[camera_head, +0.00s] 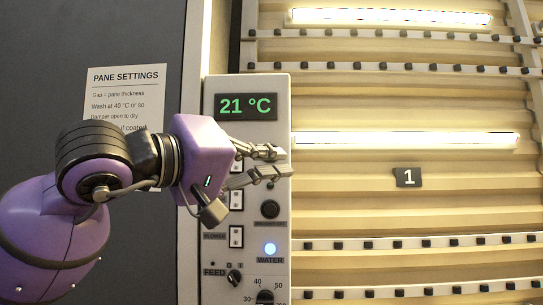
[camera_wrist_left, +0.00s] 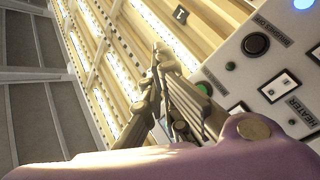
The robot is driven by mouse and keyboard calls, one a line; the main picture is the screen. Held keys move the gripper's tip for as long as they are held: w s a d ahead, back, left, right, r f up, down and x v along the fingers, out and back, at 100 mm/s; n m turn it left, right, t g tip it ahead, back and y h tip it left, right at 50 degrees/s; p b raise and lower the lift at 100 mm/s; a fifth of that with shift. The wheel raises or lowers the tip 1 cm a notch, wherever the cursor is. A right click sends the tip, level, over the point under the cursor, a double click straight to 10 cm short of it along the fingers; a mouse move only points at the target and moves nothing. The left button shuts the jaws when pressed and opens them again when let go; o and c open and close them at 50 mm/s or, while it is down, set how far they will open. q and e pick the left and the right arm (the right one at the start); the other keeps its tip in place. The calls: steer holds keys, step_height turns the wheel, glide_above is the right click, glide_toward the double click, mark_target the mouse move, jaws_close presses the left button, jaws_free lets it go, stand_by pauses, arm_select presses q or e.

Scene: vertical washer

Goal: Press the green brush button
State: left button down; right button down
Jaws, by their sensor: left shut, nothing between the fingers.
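The green button (camera_wrist_left: 204,89) shows in the left wrist view, partly covered by my gripper's finger; its label is not readable. In the head view my gripper and wrist hide it. My left gripper (camera_head: 281,161) is shut and empty in front of the control panel (camera_head: 213,83), with its fingertips near the panel's right edge. In the left wrist view the gripper's tips (camera_wrist_left: 157,62) lie to the left of the green button. I cannot tell whether the fingers touch the panel. My right gripper is not in view.
A black round button (camera_head: 270,209) sits below my fingers, with a lit blue water button (camera_head: 270,249) under it. White rocker switches (camera_head: 236,237) and a feed knob (camera_head: 234,278) are close by. The display (camera_head: 246,106) reads 21 °C. Ribbed washer panels (camera_head: 410,205) fill the right.

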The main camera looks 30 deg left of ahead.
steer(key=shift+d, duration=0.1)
arm_select(q)
steer(key=w+a, duration=0.4)
steer(key=w, duration=0.3)
steer(key=shift+w+a+b, duration=0.25)
steer(key=shift+b, duration=0.15)
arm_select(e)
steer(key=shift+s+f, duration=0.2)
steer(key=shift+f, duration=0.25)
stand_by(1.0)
arm_select(q)
steer(key=shift+w+a, duration=0.25)
steer(key=shift+w, duration=0.15)
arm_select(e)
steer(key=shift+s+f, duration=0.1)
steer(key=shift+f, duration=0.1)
